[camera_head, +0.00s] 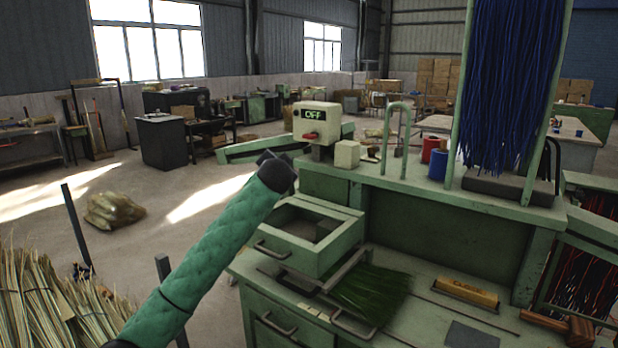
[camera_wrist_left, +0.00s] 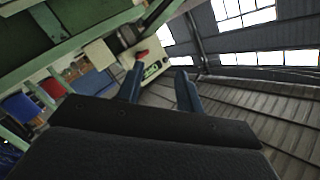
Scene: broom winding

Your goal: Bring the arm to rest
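My left arm (camera_head: 215,250), in a green quilted sleeve, reaches up from the lower left of the head view. My left gripper (camera_head: 278,165) is at its dark end, in front of the workbench and below the white control box (camera_head: 316,122) in the picture. The box has a red switch and a display reading OFF. In the left wrist view the gripper's two fingers (camera_wrist_left: 161,86) stand apart with nothing between them. The control box also shows beyond them in the left wrist view (camera_wrist_left: 153,68). My right gripper is not in view.
The green workbench (camera_head: 420,225) carries a drawer tray (camera_head: 305,235), green bristles (camera_head: 370,290) and a yellow block (camera_head: 466,292). Blue strands (camera_head: 510,80) hang in a frame at the right. Straw bundles (camera_head: 45,300) stand at lower left. Open floor lies left of the arm.

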